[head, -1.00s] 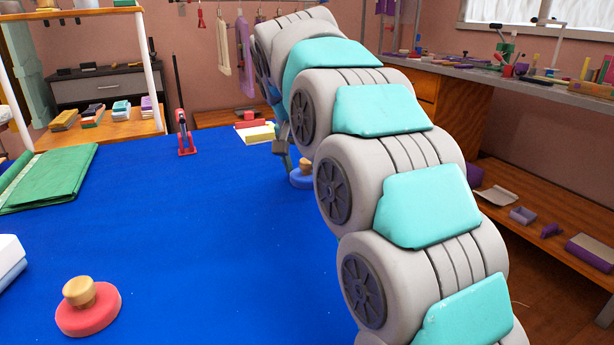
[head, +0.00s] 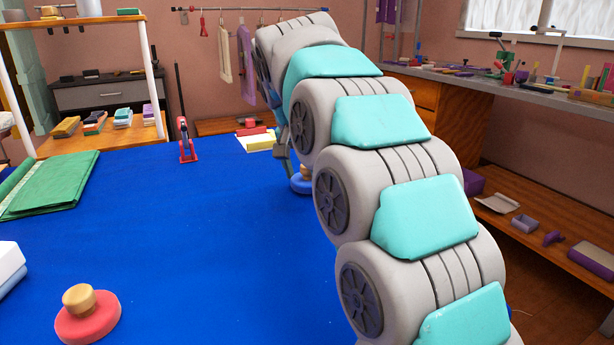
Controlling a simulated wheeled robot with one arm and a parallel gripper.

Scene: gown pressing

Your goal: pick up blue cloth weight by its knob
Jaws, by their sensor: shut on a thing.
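The blue cloth weight (head: 300,185) is a round blue disc with a tan knob (head: 304,171). It sits at the right part of the blue table, just left of my arm, which hides its right side. My gripper (head: 294,166) is low at the weight's knob, mostly hidden behind my arm; only a grey part of it shows. It is shut on the knob. The weight looks to be at table level; I cannot tell if any gap lies under it.
A red cloth weight (head: 88,315) with a tan knob stands at the front left of the blue table (head: 190,240). Folded green cloth (head: 50,185) lies at the left. A red stand (head: 187,145) and a small yellow-and-white stack (head: 257,142) are at the back. The table's middle is clear.

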